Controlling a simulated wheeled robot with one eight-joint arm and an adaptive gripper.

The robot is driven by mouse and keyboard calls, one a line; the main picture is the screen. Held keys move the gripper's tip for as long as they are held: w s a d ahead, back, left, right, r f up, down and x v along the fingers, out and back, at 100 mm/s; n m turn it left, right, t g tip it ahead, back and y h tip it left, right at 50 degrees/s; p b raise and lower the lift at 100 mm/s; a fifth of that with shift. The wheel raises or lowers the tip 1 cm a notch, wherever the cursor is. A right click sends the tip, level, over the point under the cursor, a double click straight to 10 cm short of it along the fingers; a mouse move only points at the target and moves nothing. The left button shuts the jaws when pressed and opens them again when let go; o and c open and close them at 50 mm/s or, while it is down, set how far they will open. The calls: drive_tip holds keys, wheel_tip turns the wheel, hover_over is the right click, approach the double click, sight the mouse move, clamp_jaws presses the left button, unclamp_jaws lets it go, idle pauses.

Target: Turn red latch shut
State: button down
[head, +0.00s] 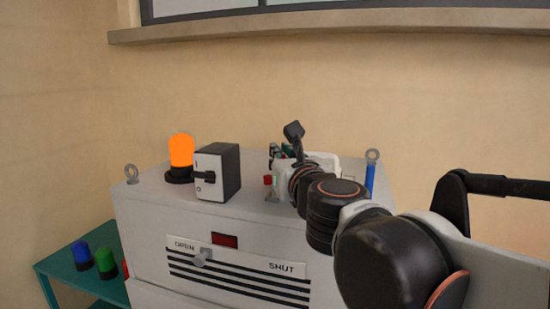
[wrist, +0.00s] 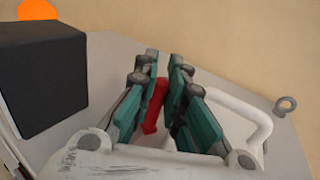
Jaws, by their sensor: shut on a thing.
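The red latch (wrist: 155,106) shows in the wrist view as a narrow red bar between the teal fingers of my gripper (wrist: 163,72). My gripper is shut on it, with the fingers on both sides of the bar. The lower end of the latch and its mount are partly hidden by the fingers. In the head view my gripper (head: 280,156) is over the top of the grey cabinet (head: 150,192), mostly hidden behind my wrist. A small red piece (head: 268,180) shows just below it; I cannot tell whether it is the latch.
A black-and-white box (head: 225,172) and a lit orange beacon (head: 181,152) stand left on the cabinet top. Lifting eyes (head: 132,174) and a blue post (head: 370,180) stand near its edges. A knob (head: 203,256) sits near the front OPEN label. A teal side table (head: 60,262) holds coloured caps.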

drive_tip(key=shift+w+d+n+g+y, duration=0.15)
drive_tip(key=shift+n+y, duration=0.35)
drive_tip(key=shift+y, duration=0.2)
drive_tip(key=shift+w+d+n+g+y, duration=0.1)
drive_tip(key=shift+d+n+g+y, duration=0.05)
drive_tip(key=shift+n+y, duration=0.45)
drive_tip(key=c, duration=1.6)
unclamp_jaws()
drive_tip(key=shift+s, duration=0.1)
drive_tip(key=shift+s, duration=0.1)
drive_tip(key=shift+v, duration=3.9)
drive_tip(key=shift+d, duration=0.1)
